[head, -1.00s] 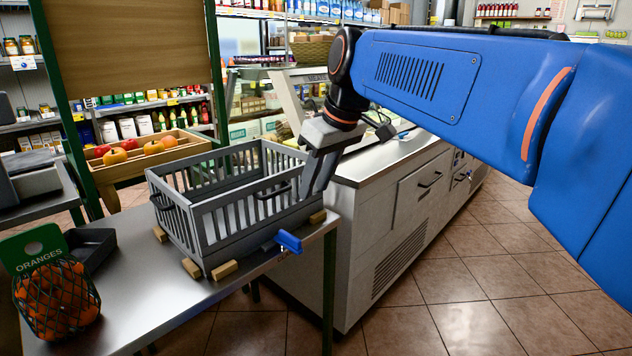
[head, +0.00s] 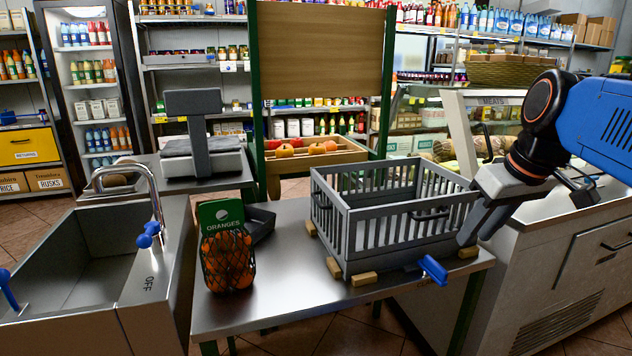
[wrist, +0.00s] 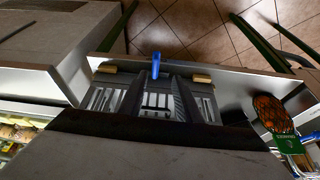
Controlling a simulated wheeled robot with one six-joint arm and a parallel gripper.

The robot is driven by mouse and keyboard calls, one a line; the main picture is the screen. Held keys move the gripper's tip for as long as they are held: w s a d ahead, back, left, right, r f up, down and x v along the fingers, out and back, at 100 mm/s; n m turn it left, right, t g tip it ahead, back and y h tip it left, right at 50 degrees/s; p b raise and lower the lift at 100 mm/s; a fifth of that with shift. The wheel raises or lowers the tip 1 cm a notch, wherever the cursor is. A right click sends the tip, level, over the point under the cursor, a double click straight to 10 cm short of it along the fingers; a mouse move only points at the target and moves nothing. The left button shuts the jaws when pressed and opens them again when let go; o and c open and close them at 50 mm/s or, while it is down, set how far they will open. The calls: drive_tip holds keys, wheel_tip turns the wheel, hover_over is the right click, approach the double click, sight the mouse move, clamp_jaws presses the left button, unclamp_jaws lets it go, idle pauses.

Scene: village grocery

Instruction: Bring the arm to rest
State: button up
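My arm reaches in from the right in the head view, blue with a dark wrist. My gripper (head: 480,236) points down beside the right end of a grey slatted crate (head: 345,238). In the wrist view my gripper (wrist: 157,84) shows two dark fingers apart, with crate slats visible between them and nothing held. I cannot tell whether a finger touches the crate. The crate stands upright on small wooden blocks (head: 364,279) on a steel table (head: 290,320), and its inside looks empty.
A net of oranges (head: 228,262) and a dark tray (head: 261,222) are left of the crate. A blue handle (head: 433,270) sticks out at the table's front edge. A sink (head: 90,270) is at left, a scale (head: 200,155) behind, and a counter (head: 530,270) at right.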

drive_tip(key=s+a+f+m, duration=0.1)
drive_tip(key=s+a+f, duration=0.1)
drive_tip(key=s+f, duration=0.3)
drive_tip(key=s+a+f+m, duration=0.1)
drive_tip(key=s+f, duration=0.4)
drive_tip(key=f, duration=0.8)
drive_tip(key=shift+a+f+h, duration=0.2)
drive_tip(key=shift+a+h, duration=0.2)
drive_tip(key=shift+a, duration=0.4)
